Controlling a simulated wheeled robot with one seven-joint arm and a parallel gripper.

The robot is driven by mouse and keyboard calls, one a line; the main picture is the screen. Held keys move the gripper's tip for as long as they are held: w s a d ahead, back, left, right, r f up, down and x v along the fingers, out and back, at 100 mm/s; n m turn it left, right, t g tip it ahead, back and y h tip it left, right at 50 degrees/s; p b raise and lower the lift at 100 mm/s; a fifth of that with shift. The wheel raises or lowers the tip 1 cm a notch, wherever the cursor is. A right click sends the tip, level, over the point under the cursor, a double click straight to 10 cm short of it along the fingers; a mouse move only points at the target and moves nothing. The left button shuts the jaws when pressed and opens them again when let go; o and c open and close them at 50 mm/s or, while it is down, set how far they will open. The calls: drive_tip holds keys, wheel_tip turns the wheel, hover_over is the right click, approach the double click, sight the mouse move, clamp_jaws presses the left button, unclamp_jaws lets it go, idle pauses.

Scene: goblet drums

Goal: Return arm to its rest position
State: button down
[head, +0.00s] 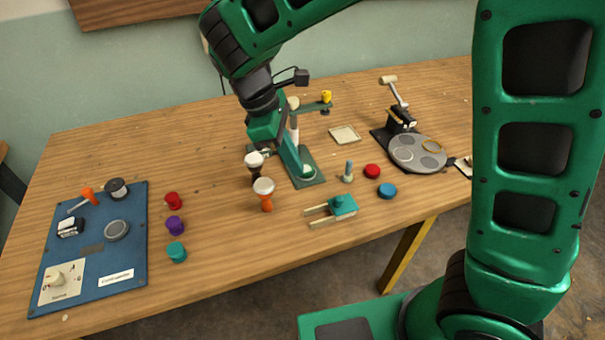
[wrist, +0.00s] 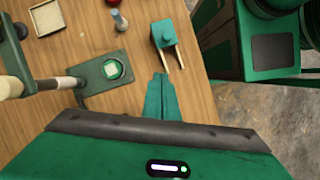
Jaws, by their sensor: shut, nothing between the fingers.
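My gripper (head: 303,174) is over the middle of the table, below my arm, its fingers pointing down. In the wrist view its teal fingers (wrist: 160,80) are together with nothing between them. Two goblet drums with pale heads stand left of it: one with an orange body (head: 266,203) and one with a dark body (head: 253,177). Behind and beside my gripper is a green stand (head: 312,158) with a post and a yellow knob. Its base (wrist: 90,85) also shows in the wrist view, left of my fingers. My arm hides part of the stand.
A blue board (head: 130,255) with tools lies at left, beside red, purple and teal caps (head: 175,226). At right are a round-plate device (head: 417,153), a tray (head: 345,134), red and blue discs (head: 387,191) and a teal two-pronged piece (head: 343,206).

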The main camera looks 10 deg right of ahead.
drive_tip(key=s+d+r+m+y, duration=0.15)
drive_tip(key=d+m, duration=0.35)
drive_tip(key=d, duration=0.6)
drive_tip(key=s+d+r+m+y, duration=0.1)
drive_tip(key=s+d+r+m, duration=0.3)
drive_tip(key=d, duration=0.6)
drive_tip(key=s+d+f+m+t+y, duration=0.1)
drive_tip(key=s+d+f+m, duration=0.1)
drive_tip(key=s+d+m, duration=0.9)
drive_tip(key=s+m, duration=0.1)
drive_tip(key=s, duration=0.2)
drive_tip(key=shift+d+y, duration=0.35)
drive_tip(key=shift+d, duration=0.05)
